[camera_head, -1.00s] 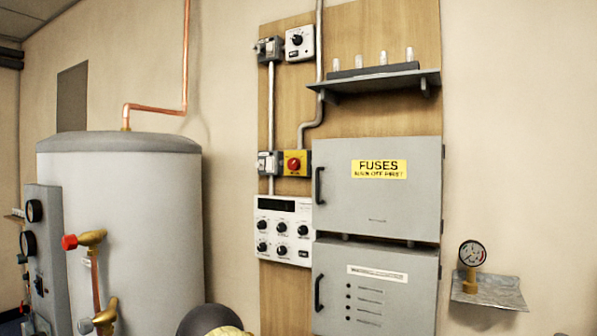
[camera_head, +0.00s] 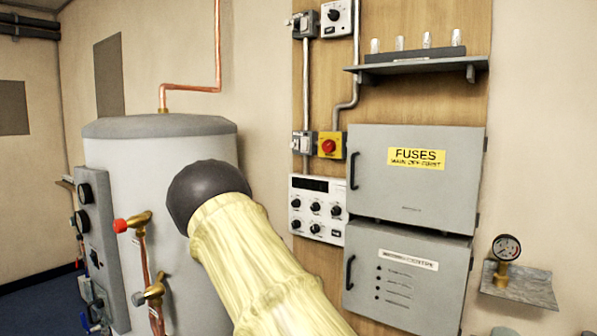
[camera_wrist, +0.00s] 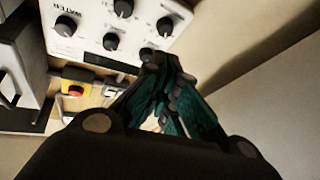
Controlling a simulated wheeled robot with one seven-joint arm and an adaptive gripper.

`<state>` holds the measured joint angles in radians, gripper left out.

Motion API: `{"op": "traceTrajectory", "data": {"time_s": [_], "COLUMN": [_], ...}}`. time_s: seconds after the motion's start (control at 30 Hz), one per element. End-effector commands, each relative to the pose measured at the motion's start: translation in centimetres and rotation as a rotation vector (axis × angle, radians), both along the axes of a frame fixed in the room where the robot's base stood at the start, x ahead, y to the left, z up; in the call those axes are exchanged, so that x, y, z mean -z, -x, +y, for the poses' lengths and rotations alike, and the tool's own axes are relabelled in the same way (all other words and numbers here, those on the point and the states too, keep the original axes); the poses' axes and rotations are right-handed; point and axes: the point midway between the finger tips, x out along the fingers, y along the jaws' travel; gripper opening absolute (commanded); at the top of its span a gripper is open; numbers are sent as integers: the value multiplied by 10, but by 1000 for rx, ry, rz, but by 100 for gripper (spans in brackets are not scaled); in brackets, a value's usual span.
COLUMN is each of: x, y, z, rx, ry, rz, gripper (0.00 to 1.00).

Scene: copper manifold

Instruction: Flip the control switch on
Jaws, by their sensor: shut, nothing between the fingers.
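The white control panel (camera_head: 318,183) with black knobs and a dark display is on the wooden board; it fills the upper left of the wrist view (camera_wrist: 90,45), turned upside down. A small grey switch box (camera_head: 303,143) sits above it, beside a yellow box with a red button (camera_head: 329,146). I cannot tell which part is the control switch, or any switch's position. My gripper (camera_wrist: 167,65) is shut and empty, its tips overlapping the panel's edge by a knob in the wrist view; contact is unclear. In the head view my arm hides the gripper.
A grey FUSES cabinet (camera_head: 415,200) and another cabinet (camera_head: 405,315) stand right of the panel. A shelf (camera_head: 420,68) juts out above.

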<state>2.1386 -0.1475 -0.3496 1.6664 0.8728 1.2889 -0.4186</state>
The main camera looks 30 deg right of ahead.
Motion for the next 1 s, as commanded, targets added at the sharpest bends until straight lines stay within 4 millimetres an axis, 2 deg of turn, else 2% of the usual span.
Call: {"op": "traceTrajectory", "data": {"time_s": [0.03, 0.1, 0.2, 0.3, 0.4, 0.57, 1.0], "x": [-53, -108, -172, -214, -238, -252, -295], "y": [-8, -12, -12, -9, -6, -7, -28], "z": [-1, -2, -1, 0, 1, -4, -53], "rx": [26, 66, 117, 154, 175, 184, 182], "ry": [32, 68, 108, 130, 141, 146, 146], "rz": [-78, -167, -273, -344, -385, -401, -398], "gripper": [0, 0, 0, 0, 0, 0, 0]}}
